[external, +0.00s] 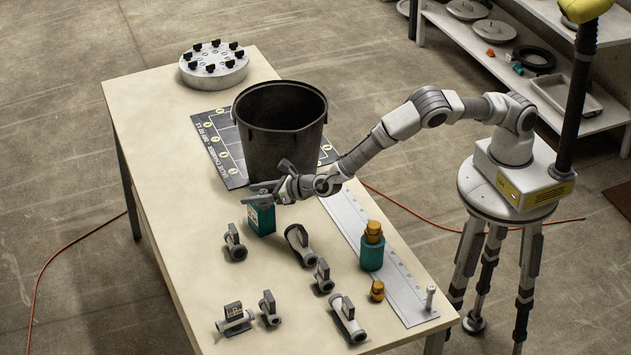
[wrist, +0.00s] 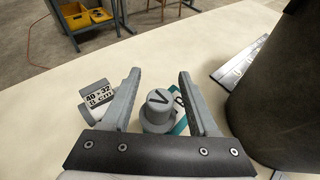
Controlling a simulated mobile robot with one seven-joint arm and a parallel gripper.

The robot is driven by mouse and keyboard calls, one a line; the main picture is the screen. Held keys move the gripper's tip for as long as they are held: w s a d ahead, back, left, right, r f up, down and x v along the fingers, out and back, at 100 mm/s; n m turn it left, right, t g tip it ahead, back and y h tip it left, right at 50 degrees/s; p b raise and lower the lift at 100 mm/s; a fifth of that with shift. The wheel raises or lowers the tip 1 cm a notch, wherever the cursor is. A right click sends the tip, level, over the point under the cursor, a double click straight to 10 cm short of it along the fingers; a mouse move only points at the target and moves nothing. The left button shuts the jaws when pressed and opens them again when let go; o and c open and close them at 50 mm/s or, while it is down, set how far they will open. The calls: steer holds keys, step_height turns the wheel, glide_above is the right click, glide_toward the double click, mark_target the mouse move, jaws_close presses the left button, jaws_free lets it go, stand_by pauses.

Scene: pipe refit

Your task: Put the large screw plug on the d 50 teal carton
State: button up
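The teal carton (external: 262,220) stands on the table in front of the black bucket, below my gripper. In the wrist view, part of the teal carton (wrist: 181,126) with a white label shows behind the right finger. A grey round plug (wrist: 157,112) with a dark V-shaped mark on top is between my fingers and appears to be on or just over the carton; the contact is hidden. My gripper (external: 262,193) is open, with a gap on each side of the plug in the wrist view (wrist: 159,78).
The black bucket (external: 279,125) stands close beside my gripper on a dark mat (external: 215,140). Grey pipe fittings (external: 299,243) lie in front. A teal cylinder (external: 372,256) with a brass top and a small brass piece (external: 377,291) stand at right. A round grey holder (external: 214,68) is at the far end.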

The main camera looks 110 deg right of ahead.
steer(key=shift+r, duration=0.1)
steer(key=shift+r+p, duration=0.2)
steer(key=shift+p, duration=0.15)
steer(key=b+v, duration=0.1)
steer(key=v, duration=1)
steer(key=s+d+r+m+g, duration=0.3)
steer(key=s+r+m+g, duration=0.2)
steer(key=s+r+m, duration=1.25)
steer(key=s+a+r+m+y, duration=0.1)
steer(key=s+a+m+y, duration=0.3)
steer(key=s+a, duration=0.3)
steer(key=s+a+r+m+y, duration=0.1)
steer(key=s+a+m+y, duration=0.4)
steer(key=s, duration=1.3)
steer(key=shift+s+a+r+m+t, duration=0.25)
steer(key=shift+a+m, duration=0.3)
steer(key=shift+a, duration=0.45)
